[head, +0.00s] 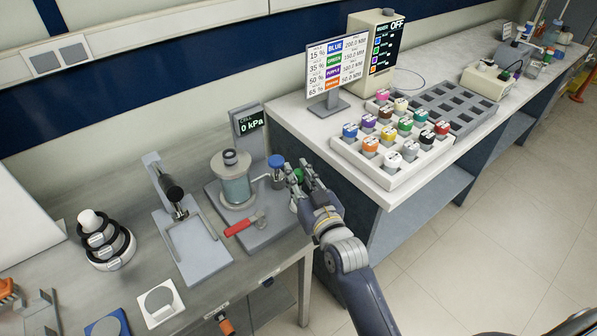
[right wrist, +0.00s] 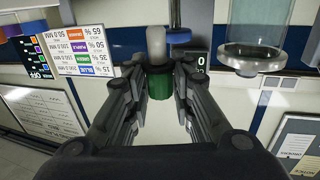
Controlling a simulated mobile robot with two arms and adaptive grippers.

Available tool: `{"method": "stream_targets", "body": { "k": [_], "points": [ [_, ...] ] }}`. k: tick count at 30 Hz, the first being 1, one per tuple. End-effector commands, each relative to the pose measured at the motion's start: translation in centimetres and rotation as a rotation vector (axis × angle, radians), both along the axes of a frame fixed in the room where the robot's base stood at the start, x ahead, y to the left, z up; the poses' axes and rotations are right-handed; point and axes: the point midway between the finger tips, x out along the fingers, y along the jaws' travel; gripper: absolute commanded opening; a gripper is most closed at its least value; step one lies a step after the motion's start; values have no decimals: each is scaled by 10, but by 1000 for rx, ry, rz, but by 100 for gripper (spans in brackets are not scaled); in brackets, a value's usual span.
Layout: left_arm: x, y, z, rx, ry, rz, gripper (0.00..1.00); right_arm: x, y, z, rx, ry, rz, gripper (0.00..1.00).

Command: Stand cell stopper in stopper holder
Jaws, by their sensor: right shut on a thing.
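A glass cell (head: 236,185) with grey ends stands upright on a grey stand. A small dark knob, seemingly the cell stopper (head: 230,157), sits on its top. The cell's end also shows, inverted, in the right wrist view (right wrist: 247,62). My right gripper (head: 302,179) is to the right of the cell and apart from it. It is shut on a small green-and-grey piece (right wrist: 160,84), perhaps a capped vial; the fingers hide part of it. I cannot tell for certain which item is the stopper holder. My left gripper is not in view.
A blue-topped piece (head: 277,162) stands between cell and gripper. A red-handled lever (head: 243,225) lies before the cell. A pressure display (head: 249,123) reads 0 kPa. A white rack (head: 389,180) holds several colour-capped vials. A clamp-like stand (head: 194,245) and stacked rings (head: 107,247) stand left.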

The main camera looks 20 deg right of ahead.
Motion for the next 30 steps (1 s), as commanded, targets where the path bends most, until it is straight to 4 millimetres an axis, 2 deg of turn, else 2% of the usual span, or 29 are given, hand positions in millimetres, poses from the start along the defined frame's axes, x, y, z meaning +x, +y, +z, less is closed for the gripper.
{"method": "stream_targets", "body": {
  "k": [1,3,9,30],
  "points": [
    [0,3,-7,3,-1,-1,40,0,0,-9,0,1,0,6],
    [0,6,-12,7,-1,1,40,0,0,-16,0,-1,0,6],
    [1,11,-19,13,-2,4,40,0,0,-28,0,-1,0,6],
    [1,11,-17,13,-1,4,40,0,0,-28,-1,-1,0,6]
  ]
}}
